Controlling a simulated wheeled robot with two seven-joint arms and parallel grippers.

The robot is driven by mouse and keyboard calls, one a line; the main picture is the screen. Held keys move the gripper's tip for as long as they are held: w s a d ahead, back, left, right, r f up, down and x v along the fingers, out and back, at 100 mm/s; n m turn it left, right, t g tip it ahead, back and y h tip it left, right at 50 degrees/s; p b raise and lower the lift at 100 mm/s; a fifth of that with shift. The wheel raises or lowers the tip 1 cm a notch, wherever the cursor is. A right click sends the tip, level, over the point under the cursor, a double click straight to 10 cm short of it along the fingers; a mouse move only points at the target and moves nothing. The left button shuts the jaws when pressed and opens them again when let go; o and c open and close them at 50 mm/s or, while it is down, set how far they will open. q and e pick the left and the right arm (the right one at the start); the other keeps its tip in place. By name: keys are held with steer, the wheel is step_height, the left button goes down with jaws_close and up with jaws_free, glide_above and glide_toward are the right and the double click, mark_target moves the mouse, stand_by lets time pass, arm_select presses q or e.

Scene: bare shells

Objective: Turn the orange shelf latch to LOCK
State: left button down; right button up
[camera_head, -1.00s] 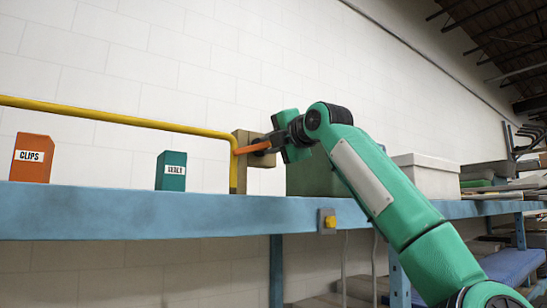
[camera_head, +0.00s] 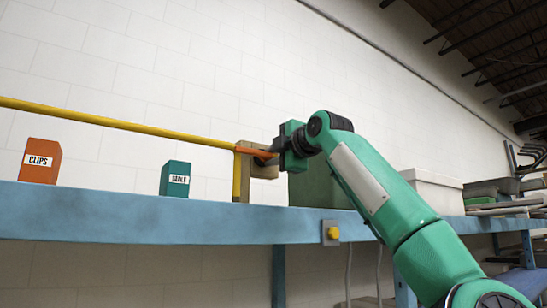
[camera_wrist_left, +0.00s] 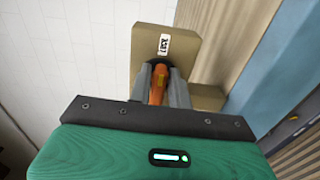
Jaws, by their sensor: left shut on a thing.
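The orange latch (camera_head: 256,153) is a short handle on a tan wooden block (camera_head: 265,170) at the end of the yellow rail, above the blue shelf. In the head view it slopes slightly down to the right. My left gripper (camera_head: 277,148) is shut on its outer end. In the left wrist view, the fingers (camera_wrist_left: 161,90) close on either side of the orange latch (camera_wrist_left: 158,84). A white label (camera_wrist_left: 164,44) sits on the block beyond the handle; its small lettering is hard to read. The latch's pivot is partly hidden. My right gripper is not in view.
The yellow rail (camera_head: 120,124) runs left above the blue shelf (camera_head: 130,215). An orange CLIPS box (camera_head: 40,161) and a teal labelled box (camera_head: 175,178) stand on the shelf. A green bin (camera_head: 318,185) and a white bin (camera_head: 436,192) stand to the right, near my arm.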

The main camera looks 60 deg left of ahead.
arm_select(q)
steer(key=c, duration=1.4)
jaws_free()
steer(key=shift+w, duration=0.1)
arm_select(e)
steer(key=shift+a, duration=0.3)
arm_select(q)
steer(key=shift+d+f+b, duration=0.15)
steer(key=shift+d+b, duration=0.15)
steer(key=shift+d, duration=0.2)
steer(key=w+d+b, duration=0.1)
steer(key=d+b, duration=0.2)
steer(key=d, duration=1)
steer(key=shift+w+b, duration=0.25)
steer(key=shift+b, duration=0.05)
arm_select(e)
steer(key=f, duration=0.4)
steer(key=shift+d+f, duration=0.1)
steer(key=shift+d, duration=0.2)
arm_select(q)
steer(key=shift+a, duration=0.1)
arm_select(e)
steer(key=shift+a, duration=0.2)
